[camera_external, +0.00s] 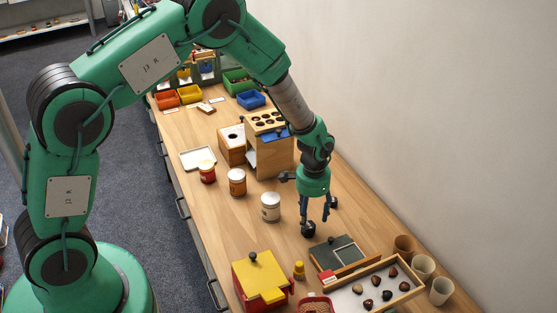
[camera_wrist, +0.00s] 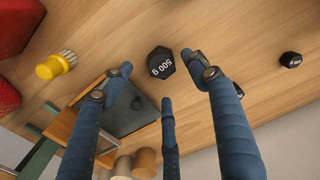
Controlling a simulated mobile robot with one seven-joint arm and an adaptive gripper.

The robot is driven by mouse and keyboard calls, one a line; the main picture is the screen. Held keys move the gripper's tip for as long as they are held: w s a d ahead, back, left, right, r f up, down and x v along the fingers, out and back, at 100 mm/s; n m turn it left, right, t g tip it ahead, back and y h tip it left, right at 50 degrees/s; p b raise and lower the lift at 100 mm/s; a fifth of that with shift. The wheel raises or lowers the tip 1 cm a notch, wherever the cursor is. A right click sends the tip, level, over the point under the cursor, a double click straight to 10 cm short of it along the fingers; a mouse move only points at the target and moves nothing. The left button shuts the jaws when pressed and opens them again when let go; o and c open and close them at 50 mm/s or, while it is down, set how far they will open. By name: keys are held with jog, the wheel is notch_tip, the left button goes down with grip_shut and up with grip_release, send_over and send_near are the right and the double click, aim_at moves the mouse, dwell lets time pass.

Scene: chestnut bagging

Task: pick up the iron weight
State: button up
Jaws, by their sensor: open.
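A black six-sided weight marked "500 g" (camera_wrist: 161,62) lies on the wooden table, near the fingertips in the wrist view. It shows in the external view as a dark block (camera_external: 308,230) just below my gripper (camera_external: 312,205). A smaller black weight (camera_wrist: 290,60) lies apart at the right of the wrist view; in the external view a dark shape (camera_external: 333,203) beside the fingers looks like it. My gripper (camera_wrist: 157,72) also shows in the wrist view, its three blue fingers spread and empty. I cannot tell its exact height above the larger weight.
A dark slate panel with a knob (camera_external: 338,252) stands close in front of the weight. A tray of chestnuts (camera_external: 402,297), paper cups (camera_external: 424,266), a yellow brush (camera_wrist: 56,66) and a yellow-lidded red box (camera_external: 262,280) are nearby. A white-lidded jar (camera_external: 270,207) stands to the left.

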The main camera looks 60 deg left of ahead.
aim_at(309, 225)
jog(key=shift+a+f+b, duration=0.2)
jog(key=shift+f+b, duration=0.3)
jog(key=shift+f, duration=2.05)
grip_shut()
